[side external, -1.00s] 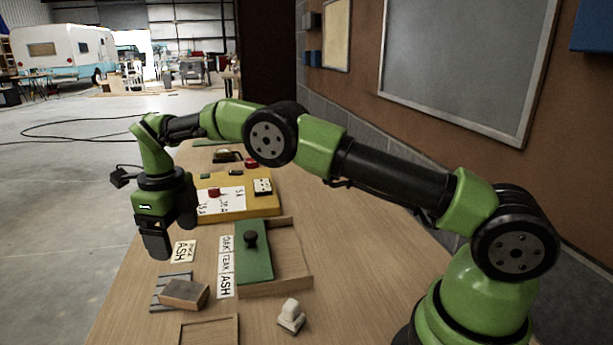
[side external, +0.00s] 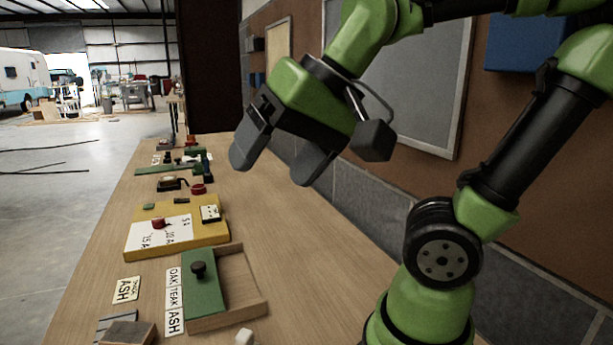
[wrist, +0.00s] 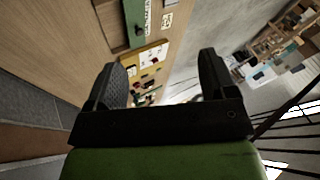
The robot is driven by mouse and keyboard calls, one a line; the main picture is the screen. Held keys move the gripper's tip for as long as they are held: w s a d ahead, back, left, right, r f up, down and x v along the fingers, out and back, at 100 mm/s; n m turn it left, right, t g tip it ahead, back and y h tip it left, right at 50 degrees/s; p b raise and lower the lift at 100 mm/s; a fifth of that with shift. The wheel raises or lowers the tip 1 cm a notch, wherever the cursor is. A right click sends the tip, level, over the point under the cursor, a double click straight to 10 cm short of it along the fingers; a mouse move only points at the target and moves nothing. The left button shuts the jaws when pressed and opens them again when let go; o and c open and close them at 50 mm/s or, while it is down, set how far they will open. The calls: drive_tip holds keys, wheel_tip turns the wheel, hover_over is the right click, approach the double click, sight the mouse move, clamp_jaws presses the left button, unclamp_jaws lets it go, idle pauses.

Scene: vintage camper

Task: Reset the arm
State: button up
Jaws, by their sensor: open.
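My gripper (side external: 275,172) is raised high above the workbench in the side external view, its two dark fingers spread apart and pointing down to the left. Nothing is between the fingers. In the wrist view my gripper (wrist: 165,80) is also open and empty, with the bench and the floor showing beyond it. My green and black arm is folded up over the right side of the bench, clear of everything on it.
The wooden bench (side external: 300,265) holds a sliding green panel (side external: 201,290) with a black knob, a yellow board (side external: 205,238), label cards (side external: 126,290) and a wooden block (side external: 128,334). A wall with a grey board (side external: 425,95) stands behind my arm. Space above the bench is free.

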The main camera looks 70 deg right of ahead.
drive_tip(key=shift+s+d+f+n+t, duration=0.1)
drive_tip(key=shift+s+f+n, duration=0.2)
drive_tip(key=shift+s+n, duration=0.2)
drive_tip(key=shift+s+a+f+n+t, duration=0.1)
drive_tip(key=shift+s+f+n, duration=0.25)
drive_tip(key=shift+s, duration=0.2)
drive_tip(key=shift+s+d+f+n+t, duration=0.1)
drive_tip(key=shift+s+f+n, duration=0.2)
drive_tip(key=shift+s+n, duration=0.2)
